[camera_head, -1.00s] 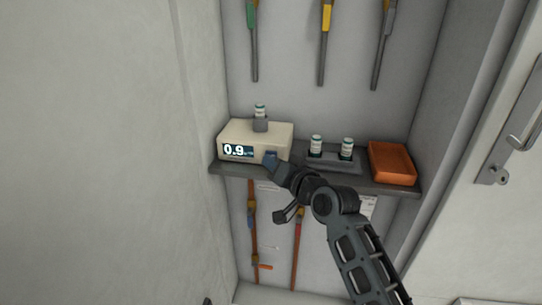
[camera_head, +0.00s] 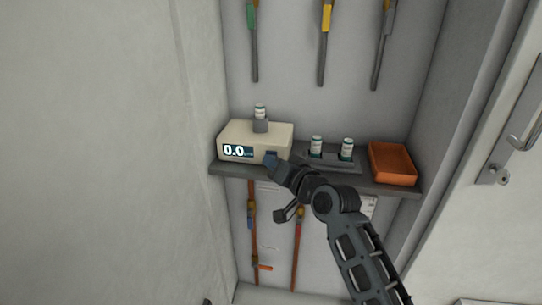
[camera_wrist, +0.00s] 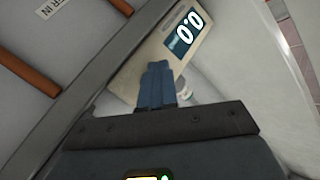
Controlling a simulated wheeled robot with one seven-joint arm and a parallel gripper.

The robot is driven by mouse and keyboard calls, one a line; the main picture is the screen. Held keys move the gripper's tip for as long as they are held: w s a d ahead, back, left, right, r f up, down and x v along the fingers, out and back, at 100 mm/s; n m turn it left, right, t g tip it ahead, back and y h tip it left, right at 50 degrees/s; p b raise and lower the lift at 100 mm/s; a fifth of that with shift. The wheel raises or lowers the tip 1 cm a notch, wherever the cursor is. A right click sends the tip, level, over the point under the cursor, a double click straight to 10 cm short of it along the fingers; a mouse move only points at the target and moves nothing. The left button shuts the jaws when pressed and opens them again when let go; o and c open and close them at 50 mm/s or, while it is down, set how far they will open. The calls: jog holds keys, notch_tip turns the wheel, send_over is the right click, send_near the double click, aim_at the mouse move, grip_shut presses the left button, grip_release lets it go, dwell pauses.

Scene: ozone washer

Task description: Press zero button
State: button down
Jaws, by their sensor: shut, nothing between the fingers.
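The cream meter box (camera_head: 262,134) stands at the left end of the grey shelf. Its display (camera_head: 238,151) reads 0.0; the same display shows in the wrist view (camera_wrist: 185,32). A small vial (camera_head: 260,112) stands upright in a holder on top of the box. My gripper (camera_head: 271,158) is shut and empty, its blue fingertips at the lower right of the box's front face. The fingertips also show in the wrist view (camera_wrist: 156,75), in front of the box face. They hide the zero button, and I cannot tell whether they touch it.
Right of the box, a dark rack (camera_head: 334,163) holds two vials (camera_head: 316,145). An orange tray (camera_head: 392,162) sits at the shelf's right end. Tools with coloured handles (camera_head: 326,18) hang above, and red-brown pipes (camera_head: 296,250) run below the shelf (camera_head: 228,170).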

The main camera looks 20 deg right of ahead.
jog(key=shift+s+a+p, duration=0.3)
jog(key=shift+s+a, duration=0.05)
jog(key=shift+s, duration=0.2)
jog(key=s+a+p, duration=0.1)
jog(key=s, duration=0.1)
jog(key=s+a+p, duration=0.1)
jog(key=s+a, duration=0.1)
dwell(0.5)
jog(key=shift+s, duration=0.1)
dwell(0.5)
jog(key=s+a+f+h, duration=0.1)
jog(key=s+f, duration=0.3)
jog(key=s, duration=0.9)
jog(key=s+a+f+h, duration=0.15)
jog(key=s+f, duration=0.25)
jog(key=s, duration=1)
jog(key=s+d+r+n, duration=0.1)
jog(key=s+r, duration=0.3)
jog(key=s, duration=0.6)
jog(key=s+d+r+n+g, duration=0.1)
jog(key=s+r+n, duration=0.3)
jog(key=s, duration=0.6)
jog(key=shift+s+d+r+n, duration=0.3)
jog(key=shift+d+r, duration=0.15)
jog(key=shift+r, duration=0.25)
